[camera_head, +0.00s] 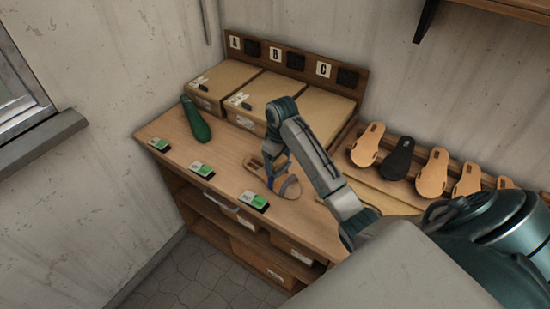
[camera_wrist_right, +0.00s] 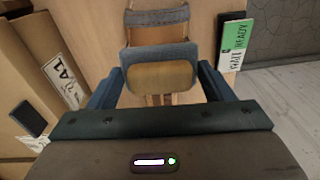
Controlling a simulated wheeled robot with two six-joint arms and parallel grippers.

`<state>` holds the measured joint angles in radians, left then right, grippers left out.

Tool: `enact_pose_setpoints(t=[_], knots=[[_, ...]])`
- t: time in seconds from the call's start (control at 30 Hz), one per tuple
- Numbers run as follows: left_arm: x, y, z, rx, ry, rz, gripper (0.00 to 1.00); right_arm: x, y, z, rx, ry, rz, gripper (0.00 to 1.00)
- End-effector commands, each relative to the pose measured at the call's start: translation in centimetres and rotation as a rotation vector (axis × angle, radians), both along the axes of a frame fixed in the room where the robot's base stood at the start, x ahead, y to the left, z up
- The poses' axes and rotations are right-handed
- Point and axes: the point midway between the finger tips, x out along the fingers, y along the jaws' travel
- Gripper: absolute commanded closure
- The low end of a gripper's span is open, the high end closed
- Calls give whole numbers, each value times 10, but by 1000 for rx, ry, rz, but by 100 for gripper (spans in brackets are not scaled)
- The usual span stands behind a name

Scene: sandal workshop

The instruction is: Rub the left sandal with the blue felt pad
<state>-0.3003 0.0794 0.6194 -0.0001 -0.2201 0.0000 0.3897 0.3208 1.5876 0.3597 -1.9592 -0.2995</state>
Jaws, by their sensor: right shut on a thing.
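My right gripper (camera_head: 271,172) is low over the front of the workbench, at a tan sandal (camera_head: 291,188) lying there. In the right wrist view its blue fingers (camera_wrist_right: 158,84) are shut on a block with a rounded tan top and blue-grey felt, the felt pad (camera_wrist_right: 160,77). The sandal (camera_wrist_right: 156,36) with a blue-grey band (camera_wrist_right: 157,15) shows beyond and under the pad. The gripper hides part of the sandal in the head view. I cannot tell whether the felt touches the sandal. My left gripper is not in view.
Cardboard boxes (camera_head: 255,97) stand at the back under letters A, B and C. A green shoe-shaped piece (camera_head: 196,121) lies at the left. Green-and-white tags (camera_head: 253,200) line the front edge. Several tan soles and a black one (camera_head: 398,160) stand in a rack at the right.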

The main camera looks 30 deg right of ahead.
Motion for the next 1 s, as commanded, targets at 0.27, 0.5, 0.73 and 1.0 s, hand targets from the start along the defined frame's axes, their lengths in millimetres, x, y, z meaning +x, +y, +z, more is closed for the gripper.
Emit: enact_pose_setpoints(t=[0.27, 0.5, 0.73, 1.0], knots=[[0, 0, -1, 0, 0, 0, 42, -4, 1, -8, 2, 25, -2, 53], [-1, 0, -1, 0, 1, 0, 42, 11, 5, 0, 3, 20, -2, 53], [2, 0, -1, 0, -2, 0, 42, 13, 5, 3, 2, 16, -1, 53], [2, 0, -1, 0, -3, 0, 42, -1, 0, -5, 0, 17, -1, 53]])
